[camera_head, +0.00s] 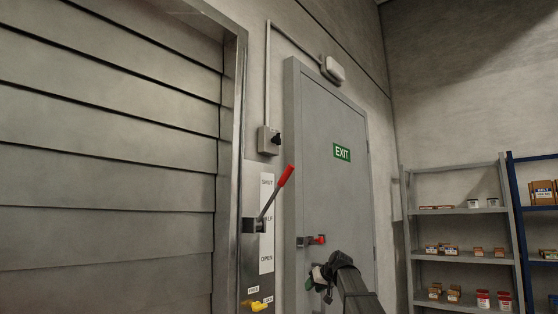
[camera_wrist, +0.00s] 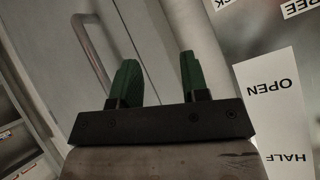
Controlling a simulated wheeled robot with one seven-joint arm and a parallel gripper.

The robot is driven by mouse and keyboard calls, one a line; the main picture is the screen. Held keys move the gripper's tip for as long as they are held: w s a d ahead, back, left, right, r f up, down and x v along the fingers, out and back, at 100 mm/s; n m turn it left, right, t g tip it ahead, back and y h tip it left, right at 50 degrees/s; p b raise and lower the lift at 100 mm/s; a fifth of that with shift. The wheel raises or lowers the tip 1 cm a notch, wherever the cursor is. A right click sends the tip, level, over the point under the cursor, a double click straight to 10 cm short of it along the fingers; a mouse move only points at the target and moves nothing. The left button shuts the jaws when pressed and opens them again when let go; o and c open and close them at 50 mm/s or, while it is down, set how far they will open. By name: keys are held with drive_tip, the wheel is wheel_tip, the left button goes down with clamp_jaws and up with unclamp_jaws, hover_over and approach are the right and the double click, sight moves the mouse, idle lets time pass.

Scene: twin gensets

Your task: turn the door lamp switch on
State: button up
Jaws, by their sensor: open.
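The door lamp switch (camera_head: 269,140) is a small grey box with a black knob on the wall, left of the exit door's frame. A conduit runs up from it and across to the door lamp (camera_head: 333,69), a pale fitting above the door that looks unlit. The knob's exact setting is too small to tell. My gripper (camera_head: 318,284) is low in front of the exit door, well below and right of the switch. In the wrist view, my gripper (camera_wrist: 157,78) has its two green fingers apart with nothing between them. The switch is not visible there.
The red-handled lever (camera_head: 272,198) sticks out just below the switch, beside the SHUT/HALF/OPEN label (camera_wrist: 274,110). A yellow latch (camera_head: 260,305) is lower. The exit door (camera_head: 335,195) has a red-tipped handle (camera_head: 318,240). Louvres (camera_head: 110,160) stand left, shelves (camera_head: 460,235) right.

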wheel_tip(320, 180, up, 16)
drive_tip(key=w+a+n+t+y, duration=0.1)
drive_tip(key=w+a+y, duration=0.1)
drive_tip(key=s+a+r+n+t+y, duration=0.1)
drive_tip(key=s+r+n+y, duration=0.1)
drive_tip(key=r, duration=1.3)
drive_tip(key=s+a+r+n+t+y, duration=0.1)
drive_tip(key=r+n, duration=0.1)
drive_tip(key=r, duration=1.3)
drive_tip(key=n+y, duration=0.2)
drive_tip(key=y, duration=0.1)
approach(279, 137)
drive_tip(key=x, duration=1)
drive_tip(key=shift+w+a+r, duration=0.1)
drive_tip(key=shift+w, duration=0.45)
clamp_jaws()
